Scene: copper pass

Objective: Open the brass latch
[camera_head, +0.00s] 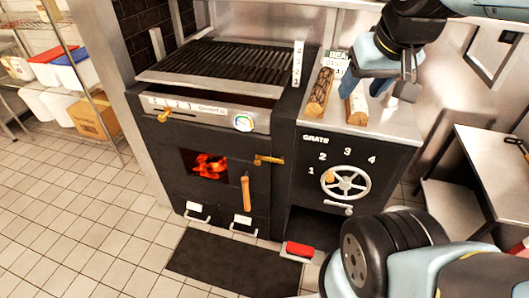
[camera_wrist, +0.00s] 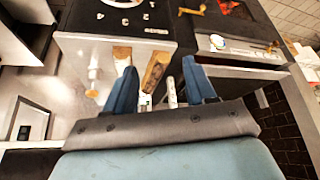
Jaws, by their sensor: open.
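The brass latch (camera_head: 268,160) sits on the black front of the grill, at the upper right of the door with the glowing fire window (camera_head: 208,166). It also shows near the top of the wrist view (camera_wrist: 192,10). A wooden handle (camera_head: 246,193) hangs upright on the door just below and left of the latch. My gripper (camera_head: 366,88) is open above the steel counter by the split logs, up and to the right of the latch and apart from it. In the wrist view, the blue fingers of my gripper (camera_wrist: 159,66) are spread with nothing held between them.
Two split logs (camera_head: 319,94) lie on the steel counter (camera_head: 400,118). A handwheel (camera_head: 346,183) with numbers is on the right panel. A brass lever (camera_head: 166,116) and a gauge (camera_head: 243,122) are on the upper front. A dark mat (camera_head: 235,265) lies on the floor before the grill.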

